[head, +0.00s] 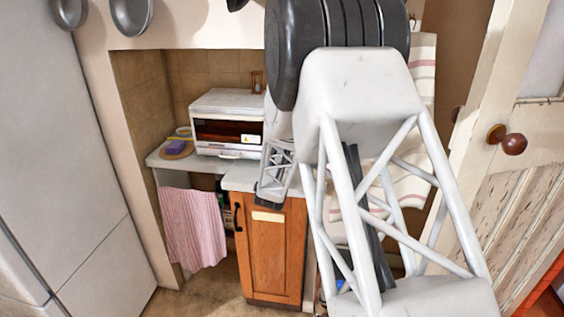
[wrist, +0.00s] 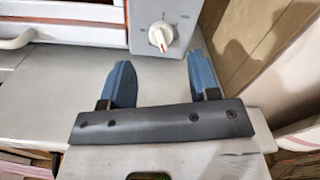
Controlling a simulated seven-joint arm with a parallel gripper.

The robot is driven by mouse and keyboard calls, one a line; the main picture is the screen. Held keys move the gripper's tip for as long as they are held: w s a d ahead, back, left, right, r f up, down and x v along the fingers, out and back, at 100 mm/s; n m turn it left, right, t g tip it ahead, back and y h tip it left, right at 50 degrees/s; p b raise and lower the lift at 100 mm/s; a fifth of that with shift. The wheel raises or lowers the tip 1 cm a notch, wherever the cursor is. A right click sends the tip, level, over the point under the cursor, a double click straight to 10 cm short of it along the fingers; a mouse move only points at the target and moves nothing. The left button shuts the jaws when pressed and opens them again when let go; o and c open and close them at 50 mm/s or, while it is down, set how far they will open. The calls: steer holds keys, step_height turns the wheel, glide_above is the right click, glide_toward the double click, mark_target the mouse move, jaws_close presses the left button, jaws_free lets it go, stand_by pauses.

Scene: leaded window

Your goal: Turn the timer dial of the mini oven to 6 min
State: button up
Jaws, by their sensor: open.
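The white mini oven (head: 229,104) stands on the counter in the alcove in the head view, with a dark glass door. Its right side is hidden behind my arm there. In the wrist view its control panel (wrist: 145,15) shows at the top, with the white timer dial (wrist: 161,35) on it. Marks surround the dial, but they are too small to read. My gripper (wrist: 160,75) is open and empty, its two blue fingers apart. The dial lies beyond the fingertips, between them in the picture, and I see no contact.
The grey counter (wrist: 50,100) lies below the gripper. A tiled wall (wrist: 240,40) is close on the right of the oven. A purple sponge (head: 178,147) lies left of the oven, and an hourglass (head: 257,82) stands on top. A pink cloth (head: 193,225) hangs from the counter's front.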

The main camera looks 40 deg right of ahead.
steer(key=shift+s+a, duration=0.5)
steer(key=shift+n, duration=0.7)
steer(key=shift+w+d, duration=0.1)
steer(key=shift+w, duration=0.05)
steer(key=shift+x, duration=3.75)
steer(key=c, duration=0.9)
